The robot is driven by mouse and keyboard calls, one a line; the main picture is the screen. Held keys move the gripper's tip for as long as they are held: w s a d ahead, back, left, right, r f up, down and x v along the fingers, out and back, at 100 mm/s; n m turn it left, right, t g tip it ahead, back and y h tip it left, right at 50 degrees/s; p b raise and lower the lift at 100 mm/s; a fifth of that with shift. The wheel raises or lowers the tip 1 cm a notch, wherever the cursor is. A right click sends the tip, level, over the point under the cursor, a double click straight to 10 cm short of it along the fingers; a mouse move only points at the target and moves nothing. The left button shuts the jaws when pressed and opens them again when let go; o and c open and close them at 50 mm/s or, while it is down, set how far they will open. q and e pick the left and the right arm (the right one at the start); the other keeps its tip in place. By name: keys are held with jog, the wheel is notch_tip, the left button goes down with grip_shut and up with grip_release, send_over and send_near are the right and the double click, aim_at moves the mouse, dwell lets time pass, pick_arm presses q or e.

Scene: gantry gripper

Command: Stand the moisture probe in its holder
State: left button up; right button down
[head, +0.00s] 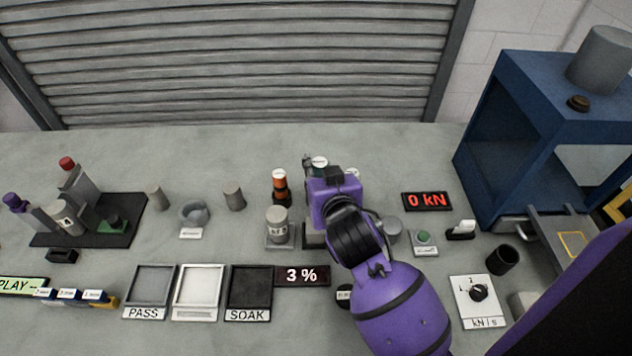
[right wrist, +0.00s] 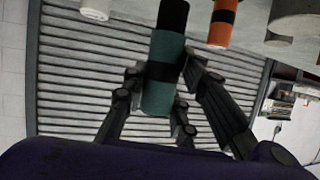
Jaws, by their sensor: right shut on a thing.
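My right gripper (head: 322,172) is shut on a teal cylinder (right wrist: 158,92) with a black band and a black end, which I take for the moisture probe. In the right wrist view its fingers (right wrist: 160,88) close on both sides of it. The black end points toward the bench. A similar orange piece (head: 280,185) with a black band stands to its left. I cannot tell for sure which fixture is the holder; a grey block (head: 313,237) is partly hidden under my wrist.
A grey weight (head: 277,222) stands in front of the orange piece. A ring-shaped stand (head: 193,213) sits further left. PASS (head: 152,280) and SOAK (head: 249,280) trays and a 3 % display (head: 302,276) lie in front. A blue frame (head: 490,150) stands at right.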

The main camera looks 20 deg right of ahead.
jog(key=shift+w+d+f, duration=0.1)
jog(key=shift+w+f, duration=0.8)
jog(key=shift+f, duration=0.7)
jog(key=shift+w+d+f, duration=0.15)
jog(key=shift+w+f, duration=0.75)
jog(key=shift+f, duration=0.65)
jog(key=shift+w+d+f, duration=0.1)
jog(key=shift+w+f, duration=0.8)
jog(key=shift+f, duration=0.7)
jog(key=c, duration=1.4)
grip_release()
jog(key=shift+s+r, duration=0.2)
jog(key=shift+r, duration=0.05)
jog(key=v, duration=1.1)
jog(key=shift+s+r+b, duration=0.15)
jog(key=shift+s+b, duration=0.15)
jog(key=shift+b, duration=0.1)
